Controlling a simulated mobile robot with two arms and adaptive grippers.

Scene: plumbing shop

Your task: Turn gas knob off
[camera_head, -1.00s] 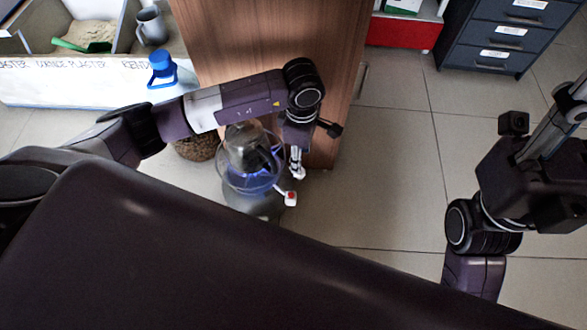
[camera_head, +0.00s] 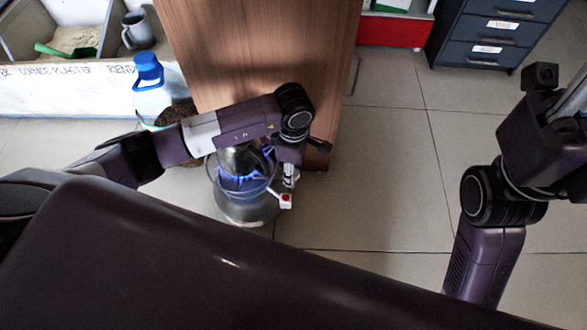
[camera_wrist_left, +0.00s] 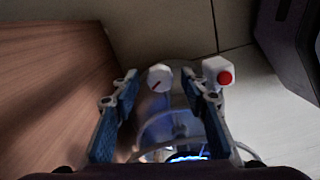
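A gas burner with a blue flame (camera_head: 240,184) stands on the floor beside the wooden panel, with a dark metal kettle (camera_head: 238,158) on it, partly hidden by my left arm. In the left wrist view, a white round knob (camera_wrist_left: 160,78) with a red mark shows between the fingertips of my left gripper (camera_wrist_left: 162,90). The fingers are apart, with a gap on both sides of the knob; contact is not visible. A white block with a red button (camera_wrist_left: 218,72) is just right of the right fingertip. The right gripper (camera_head: 573,100) is only partly visible at the right edge.
A wooden panel (camera_head: 265,50) rises close beside the burner. A blue-capped bottle (camera_head: 150,90) and a white bin with plaster (camera_head: 75,90) are at left. A dark drawer cabinet (camera_head: 495,35) stands at the back right. The tiled floor between is clear.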

